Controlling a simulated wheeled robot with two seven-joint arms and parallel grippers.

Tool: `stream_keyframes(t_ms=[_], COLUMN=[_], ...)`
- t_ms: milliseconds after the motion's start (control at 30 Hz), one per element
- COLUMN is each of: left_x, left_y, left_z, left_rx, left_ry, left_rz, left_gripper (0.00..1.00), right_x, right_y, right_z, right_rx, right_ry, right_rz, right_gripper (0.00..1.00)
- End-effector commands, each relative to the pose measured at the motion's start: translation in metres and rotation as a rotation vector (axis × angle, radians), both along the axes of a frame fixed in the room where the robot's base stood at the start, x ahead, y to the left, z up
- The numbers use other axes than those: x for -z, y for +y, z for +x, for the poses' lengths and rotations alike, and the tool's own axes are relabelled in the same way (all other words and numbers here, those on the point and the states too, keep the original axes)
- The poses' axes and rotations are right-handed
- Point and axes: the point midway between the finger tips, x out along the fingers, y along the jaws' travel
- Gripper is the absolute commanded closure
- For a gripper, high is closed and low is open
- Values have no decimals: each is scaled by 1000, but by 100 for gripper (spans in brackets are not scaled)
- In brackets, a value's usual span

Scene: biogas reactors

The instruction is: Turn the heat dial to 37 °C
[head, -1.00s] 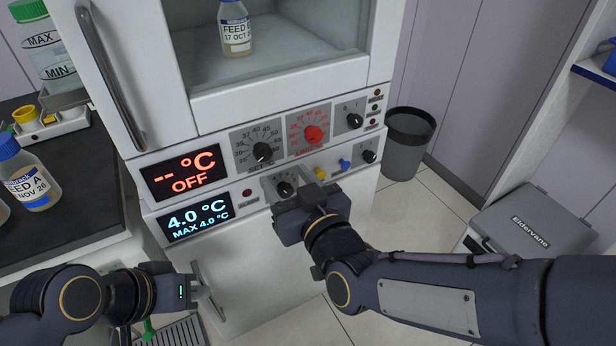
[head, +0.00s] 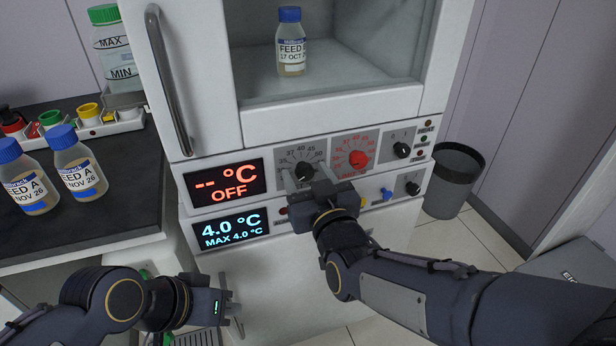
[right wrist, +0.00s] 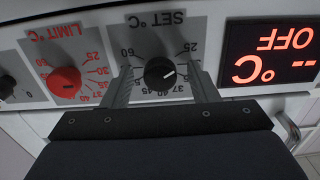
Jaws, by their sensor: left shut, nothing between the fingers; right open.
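The heat dial is a black SET °C knob (head: 305,170) on a grey scale plate, also seen upside down in the right wrist view (right wrist: 160,74). Its white mark points near the low end of the scale, toward 25–30; my finger hides part of the numbers there. My right gripper (right wrist: 160,82) is open, one finger on each side of the knob; whether they touch it I cannot tell. In the head view it (head: 306,182) is in front of the knob. The display (head: 225,182) reads "-- °C OFF". My left gripper (head: 232,312) is shut and empty, low at the left.
A red LIMIT °C dial (head: 357,159) sits right of the heat dial, then a black switch knob (head: 401,150). Below are a 4.0 °C display (head: 231,230), a blue valve (head: 387,194) and another black knob (head: 412,188). Feed bottles (head: 78,176) stand on the left counter.

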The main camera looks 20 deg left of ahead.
Motion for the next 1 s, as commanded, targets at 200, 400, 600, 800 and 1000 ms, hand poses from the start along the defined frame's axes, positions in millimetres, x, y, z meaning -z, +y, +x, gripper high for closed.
stream_keyframes(t_ms=[200, 400, 600, 800, 1000], left_x=[0, 0, 4, 15, 33], left_y=[0, 0, 0, 0, 0], left_z=[0, 0, 0, 0, 0], left_rx=[0, 0, 0, 0, 0], left_ry=[0, 0, 0, 0, 0], left_rz=[0, 0, 0, 0, 0], left_gripper=[100, 100, 100, 100, 100], right_x=[0, 0, 1, 2, 4], right_y=[0, 0, -1, -1, -1], right_z=[0, 0, 0, 0, 0], right_rx=[0, 0, 1, 1, 1], right_ry=[0, 0, 13, 59, 146], right_rz=[0, 0, 19, 93, 221], right_gripper=[70, 90, 91, 91, 91])
